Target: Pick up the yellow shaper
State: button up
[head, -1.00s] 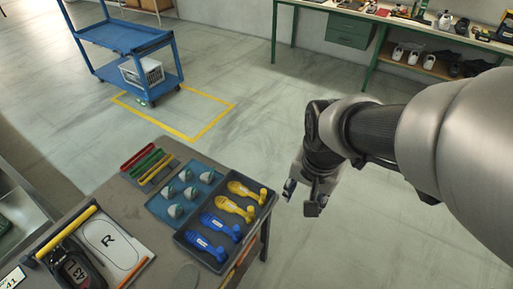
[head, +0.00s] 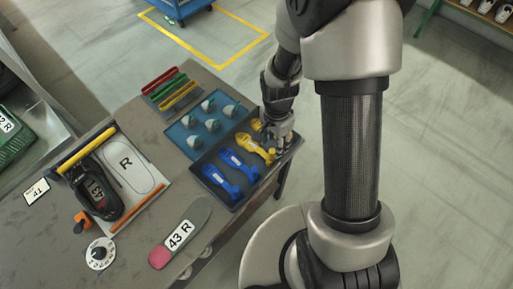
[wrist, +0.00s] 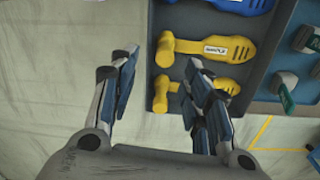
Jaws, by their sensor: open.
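Two yellow shapers lie in the dark tray (head: 234,208) beside blue ones. In the head view the nearer yellow shaper (head: 252,146) shows mostly clear, and my gripper partly hides the farther one (head: 257,125). In the wrist view one yellow shaper (wrist: 212,47) lies ahead of my fingers. The other (wrist: 161,92) is partly covered by my right finger, its knob showing between the fingers. My gripper (wrist: 161,62) is open and empty above the tray's edge, its left finger outside the tray. I cannot tell its exact height. It also shows in the head view (head: 276,138).
Two blue shapers (head: 222,182) share the tray. A teal tray (head: 178,131) with several grey-green pieces adjoins it. Red, green and yellow bars (head: 160,82) lie behind. A board marked R (head: 127,170) and a 43 R insole (head: 182,232) lie on the table.

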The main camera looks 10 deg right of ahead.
aim_at(273, 151)
jog(key=f+b, duration=0.1)
jog(key=f, duration=0.3)
jog(key=f+b, duration=0.2)
jog(key=f, duration=0.2)
jog(key=shift+w+a, duration=0.1)
jog(key=shift+w, duration=0.1)
jog(key=shift+c, duration=0.5)
grip_shut()
